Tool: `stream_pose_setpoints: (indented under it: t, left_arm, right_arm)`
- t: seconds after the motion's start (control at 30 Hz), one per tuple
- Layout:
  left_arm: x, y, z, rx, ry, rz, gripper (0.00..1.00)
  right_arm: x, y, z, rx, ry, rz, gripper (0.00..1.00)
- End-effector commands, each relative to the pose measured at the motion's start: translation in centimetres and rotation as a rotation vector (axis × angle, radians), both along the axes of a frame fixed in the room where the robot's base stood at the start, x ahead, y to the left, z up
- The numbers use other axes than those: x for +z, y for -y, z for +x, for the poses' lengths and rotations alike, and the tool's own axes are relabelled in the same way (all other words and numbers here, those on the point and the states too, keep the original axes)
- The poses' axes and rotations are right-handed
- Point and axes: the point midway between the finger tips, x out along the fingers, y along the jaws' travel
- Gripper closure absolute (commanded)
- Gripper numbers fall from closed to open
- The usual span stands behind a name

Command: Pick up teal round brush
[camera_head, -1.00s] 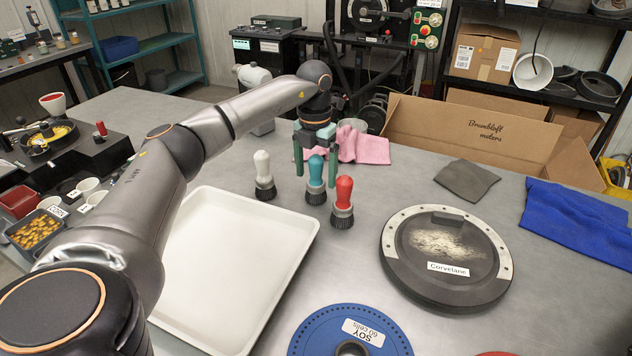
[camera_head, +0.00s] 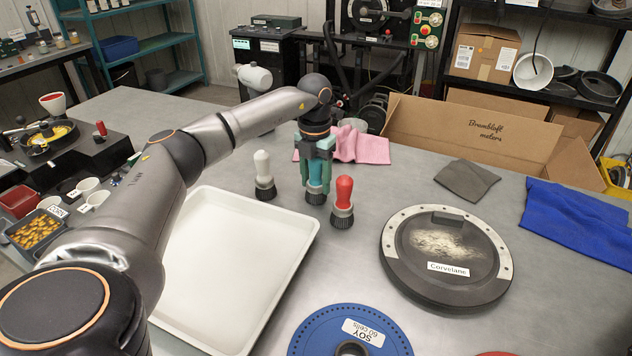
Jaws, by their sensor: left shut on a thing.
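The teal round brush (camera_head: 315,187) stands upright on the grey table, between a white-handled brush (camera_head: 263,174) on its left and a red-handled brush (camera_head: 343,202) on its right. My left gripper (camera_head: 316,176) comes down from above and is shut on the teal brush's handle. The green fingers hide most of the handle; the dark bristle base shows below them and seems to be on the table. My right gripper is not in view.
A white tray (camera_head: 190,306) lies to the left of the brushes. A round dark meter housing (camera_head: 398,240) and a blue seed disc (camera_head: 308,334) lie to the right and front. A pink cloth (camera_head: 372,149) and an open cardboard box (camera_head: 480,135) are behind.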

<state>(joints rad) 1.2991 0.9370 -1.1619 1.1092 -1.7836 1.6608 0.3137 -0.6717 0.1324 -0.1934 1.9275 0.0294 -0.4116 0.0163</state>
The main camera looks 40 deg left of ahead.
Motion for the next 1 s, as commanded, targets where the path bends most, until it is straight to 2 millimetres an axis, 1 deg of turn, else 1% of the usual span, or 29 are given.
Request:
stream_pose_setpoints:
  t: [0.03,0.2,0.27,0.53,0.67,0.77,0.83,1.0]
  left_arm:
    - [0.0,0.0,0.0,0.000,0.000,0.000,0.75]
    - [0.0,0.0,0.0,0.000,0.000,0.000,0.94]
    - [0.0,0.0,0.0,0.000,0.000,0.000,1.00]
    - [0.2,0.0,0.0,0.000,0.001,-0.001,1.00]
    - [0.8,0.0,0.1,0.000,0.001,-0.001,1.00]
    - [2.0,0.0,0.1,0.000,0.004,0.000,1.00]
    - [3.1,0.0,0.1,0.000,0.005,-0.001,1.00]
    - [5.5,1.0,-1.6,-0.004,0.005,0.002,1.00]
  right_arm:
    - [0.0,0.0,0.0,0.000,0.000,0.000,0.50]
    - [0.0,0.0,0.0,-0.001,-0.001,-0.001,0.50]
    - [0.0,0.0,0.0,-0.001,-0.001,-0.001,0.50]
    - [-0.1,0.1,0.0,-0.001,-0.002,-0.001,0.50]
    - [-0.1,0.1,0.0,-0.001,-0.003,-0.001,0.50]
    - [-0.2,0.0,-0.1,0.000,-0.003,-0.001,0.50]
    - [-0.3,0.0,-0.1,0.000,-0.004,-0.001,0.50]
    - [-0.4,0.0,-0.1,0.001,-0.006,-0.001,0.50]
